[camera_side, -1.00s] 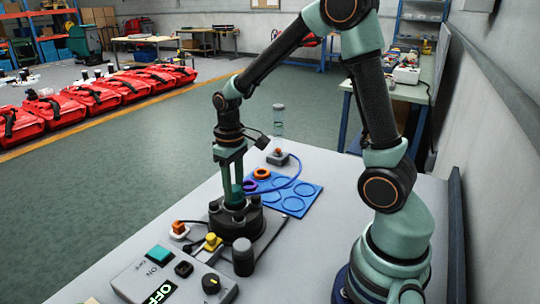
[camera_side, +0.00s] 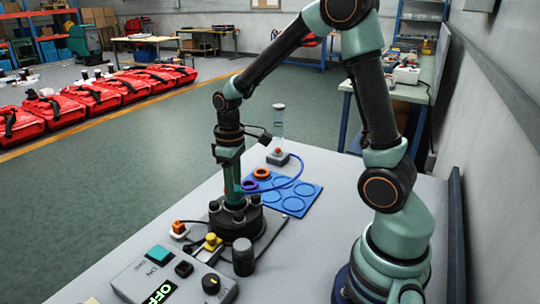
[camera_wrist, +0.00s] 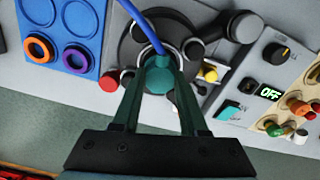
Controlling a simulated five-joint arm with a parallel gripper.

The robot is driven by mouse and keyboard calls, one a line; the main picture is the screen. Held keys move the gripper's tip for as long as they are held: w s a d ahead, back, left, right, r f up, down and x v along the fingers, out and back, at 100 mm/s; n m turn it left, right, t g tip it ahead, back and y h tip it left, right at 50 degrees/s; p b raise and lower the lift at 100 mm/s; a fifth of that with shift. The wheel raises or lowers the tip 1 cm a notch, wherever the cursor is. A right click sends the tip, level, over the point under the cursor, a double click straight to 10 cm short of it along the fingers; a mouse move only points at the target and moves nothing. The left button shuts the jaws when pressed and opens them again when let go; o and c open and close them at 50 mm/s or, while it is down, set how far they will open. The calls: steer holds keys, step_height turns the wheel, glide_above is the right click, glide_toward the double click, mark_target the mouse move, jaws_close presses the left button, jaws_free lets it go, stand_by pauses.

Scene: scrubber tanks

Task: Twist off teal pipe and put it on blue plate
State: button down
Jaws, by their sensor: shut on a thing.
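The teal pipe (camera_wrist: 157,73) stands upright at the centre of a dark round base (camera_side: 235,222) with knobs around it; it also shows low in the side view (camera_side: 235,200), largely covered by my gripper. My gripper (camera_side: 233,186) points down and is shut on the pipe. In the wrist view both fingers of my gripper (camera_wrist: 158,90) close on its sides. Whether the pipe is still joined to the base I cannot tell. The blue plate (camera_wrist: 58,32) lies on the table beyond the base, with ringed places; it also shows in the side view (camera_side: 307,190).
An orange ring (camera_wrist: 40,48) and a purple ring (camera_wrist: 77,58) sit on the plate. A blue hose (camera_wrist: 142,22) runs close to the pipe. A control box (camera_side: 170,275) reading OFF stands in front, a dark cylinder (camera_side: 243,256) beside the base. A clear tube (camera_side: 278,122) stands behind.

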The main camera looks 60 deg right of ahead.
stand_by(0.3)
steer(key=shift+n, duration=0.9)
steer(key=shift+n, duration=0.3)
jaws_free()
steer(key=shift+r, duration=3.5)
